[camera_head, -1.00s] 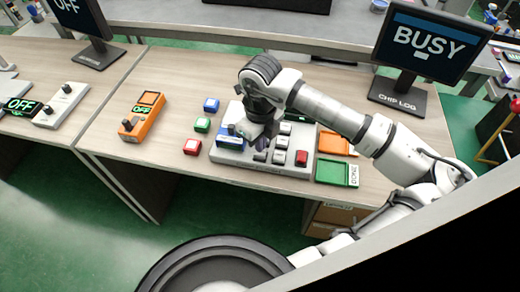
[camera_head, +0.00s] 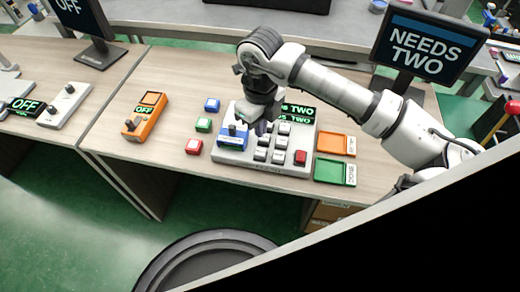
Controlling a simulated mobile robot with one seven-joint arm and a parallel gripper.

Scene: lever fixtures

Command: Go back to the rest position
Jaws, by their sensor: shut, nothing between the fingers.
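My gripper (camera_head: 262,126) is shut and empty. It points down above the grey lever and button panel (camera_head: 262,165), over its upper middle part. The panel has several grey keys, a red button (camera_head: 300,157) at its right and a blue block with a dark knob (camera_head: 233,135) at its upper left. A small green-lit display (camera_head: 298,110) on the panel, partly hidden by my arm, reads "TWO". Whether my fingertips touch the panel cannot be told.
An orange device (camera_head: 147,117) stands further left. Orange (camera_head: 331,143) and green (camera_head: 330,171) trays lie right. A monitor (camera_head: 422,45) reading "NEEDS TWO" stands behind my arm.

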